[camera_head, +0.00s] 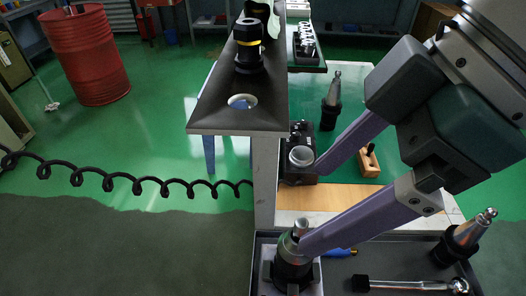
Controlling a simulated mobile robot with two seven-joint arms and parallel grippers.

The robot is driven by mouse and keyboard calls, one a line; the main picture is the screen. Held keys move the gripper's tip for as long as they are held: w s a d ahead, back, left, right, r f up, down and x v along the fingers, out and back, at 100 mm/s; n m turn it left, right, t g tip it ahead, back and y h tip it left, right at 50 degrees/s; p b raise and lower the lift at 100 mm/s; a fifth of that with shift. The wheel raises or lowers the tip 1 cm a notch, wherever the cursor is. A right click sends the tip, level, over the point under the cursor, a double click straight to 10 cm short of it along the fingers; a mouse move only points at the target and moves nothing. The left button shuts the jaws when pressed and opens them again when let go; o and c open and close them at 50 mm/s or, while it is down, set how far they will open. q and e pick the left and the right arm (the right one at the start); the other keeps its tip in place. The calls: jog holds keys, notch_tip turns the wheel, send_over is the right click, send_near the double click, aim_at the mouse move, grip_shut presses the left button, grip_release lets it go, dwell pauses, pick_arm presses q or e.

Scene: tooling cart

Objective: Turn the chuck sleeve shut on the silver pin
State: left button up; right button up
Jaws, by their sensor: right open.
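The upper fingertip is farther back, by a black fixture. My left gripper is out of view.
The black fixture (300,180) with a pale ring, a wooden block (370,162) and a tool holder (330,112) stand behind. A dark ledge (215,112) carries another holder (250,50). The tray's right side holds a wrench (410,285) and a tilted holder (462,240).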

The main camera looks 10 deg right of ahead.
jog(key=b, duration=0.4)
send_near(291, 270)
notch_tip(291, 270, up, 2)
jog(key=w, duration=0.3)
jog(key=shift+n+g+h, duration=0.3)
jog(key=shift+g, duration=0.2)
jog(key=x, duration=0.6)
jog(key=b+x, duration=0.1)
jog(key=x, duration=0.2)
jog(key=shift+d+f, duration=0.3)
jog(key=shift+f, duration=0.1)
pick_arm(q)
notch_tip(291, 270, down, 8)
pick_arm(e)
jog(key=shift+c, duration=0.2)
jog(key=c, duration=1.3)
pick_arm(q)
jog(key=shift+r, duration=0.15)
pick_arm(e)
jog(key=shift+r, duration=0.1)
